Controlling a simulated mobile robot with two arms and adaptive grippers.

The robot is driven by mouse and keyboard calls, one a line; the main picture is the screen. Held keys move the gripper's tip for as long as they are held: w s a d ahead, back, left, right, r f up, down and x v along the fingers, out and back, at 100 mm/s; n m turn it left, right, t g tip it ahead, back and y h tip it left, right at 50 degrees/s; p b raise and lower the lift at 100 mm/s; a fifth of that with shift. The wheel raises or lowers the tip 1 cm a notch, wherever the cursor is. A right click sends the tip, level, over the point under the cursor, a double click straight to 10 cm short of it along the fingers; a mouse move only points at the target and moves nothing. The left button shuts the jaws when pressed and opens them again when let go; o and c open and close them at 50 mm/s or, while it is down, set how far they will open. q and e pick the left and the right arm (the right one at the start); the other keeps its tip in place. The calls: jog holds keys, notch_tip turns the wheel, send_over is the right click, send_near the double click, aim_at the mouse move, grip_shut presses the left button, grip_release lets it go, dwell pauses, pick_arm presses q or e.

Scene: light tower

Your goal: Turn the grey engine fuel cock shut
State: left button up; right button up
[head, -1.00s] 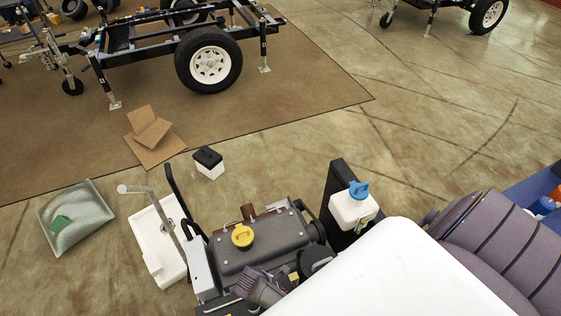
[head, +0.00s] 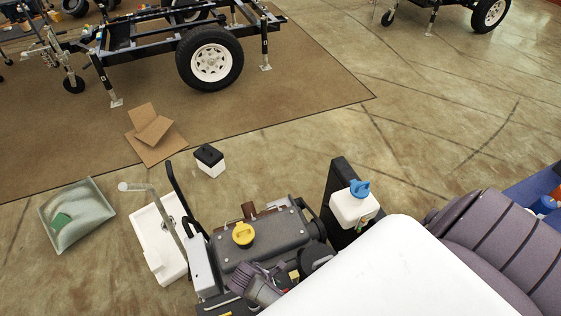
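The engine unit has a dark grey tank (head: 270,246) with a yellow cap (head: 243,234) on top, low in the middle of the head view. I cannot pick out the grey fuel cock; the near side of the engine is largely covered. A purple-grey ribbed gripper (head: 248,277), which seems to be my right one, is low at the tank's near side, beside the white cover of my arm. Its fingertips are small and partly hidden, so whether it is open, shut or touching anything cannot be told. My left gripper is not in view.
A white bottle with a blue cap (head: 350,207) stands right of the engine by a black panel. A white tray (head: 158,240) and a metal crank handle (head: 166,212) are at its left. A black-and-white box (head: 209,161) and cardboard (head: 155,135) lie beyond.

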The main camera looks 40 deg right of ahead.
jog(key=v, duration=0.4)
jog(key=shift+r, duration=0.1)
dwell(0.4)
